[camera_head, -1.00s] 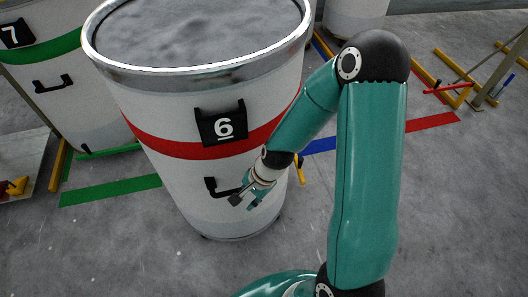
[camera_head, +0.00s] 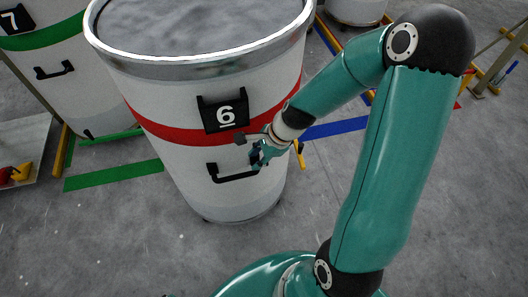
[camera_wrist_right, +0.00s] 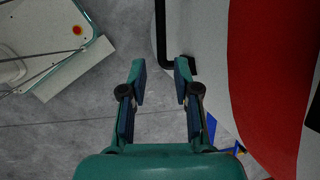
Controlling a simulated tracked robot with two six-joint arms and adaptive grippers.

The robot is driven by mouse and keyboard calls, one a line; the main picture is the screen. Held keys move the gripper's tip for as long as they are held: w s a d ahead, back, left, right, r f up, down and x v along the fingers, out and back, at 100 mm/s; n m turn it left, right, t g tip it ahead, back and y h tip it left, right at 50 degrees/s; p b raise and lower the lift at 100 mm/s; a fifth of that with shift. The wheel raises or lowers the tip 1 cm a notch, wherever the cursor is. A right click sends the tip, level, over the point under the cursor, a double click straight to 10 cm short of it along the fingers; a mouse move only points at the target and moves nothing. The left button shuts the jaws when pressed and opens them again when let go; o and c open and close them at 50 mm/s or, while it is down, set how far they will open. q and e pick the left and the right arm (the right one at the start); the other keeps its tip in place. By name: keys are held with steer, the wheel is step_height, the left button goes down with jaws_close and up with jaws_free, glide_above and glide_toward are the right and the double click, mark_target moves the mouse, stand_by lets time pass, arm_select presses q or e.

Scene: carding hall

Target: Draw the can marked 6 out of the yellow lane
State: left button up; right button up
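The can marked 6 (camera_head: 170,165) is a big white drum with a red band, filled with grey material, and stands upright on the floor. Its black number plate (camera_head: 223,114) sits on the band, and a black bar handle (camera_head: 232,178) is below it. My right gripper (camera_head: 249,148) is open and empty at the front of the can, just above the handle's right end. In the right wrist view the handle (camera_wrist_right: 160,35) shows between and beyond the open fingertips (camera_wrist_right: 160,70); I cannot tell whether they touch it. My left gripper is out of view.
A can marked 7 (camera_head: 75,95) with a green band stands at the left. A blue strip (camera_head: 335,128) runs at the right. The floor before the can is clear.

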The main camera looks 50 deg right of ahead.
mark_target(240, 176)
steer(key=b+x, duration=0.7)
steer(key=x, duration=0.7)
steer(key=shift+f+b, duration=0.2)
steer(key=shift+b, duration=0.15)
jaws_close()
steer(key=shift+a, duration=0.1)
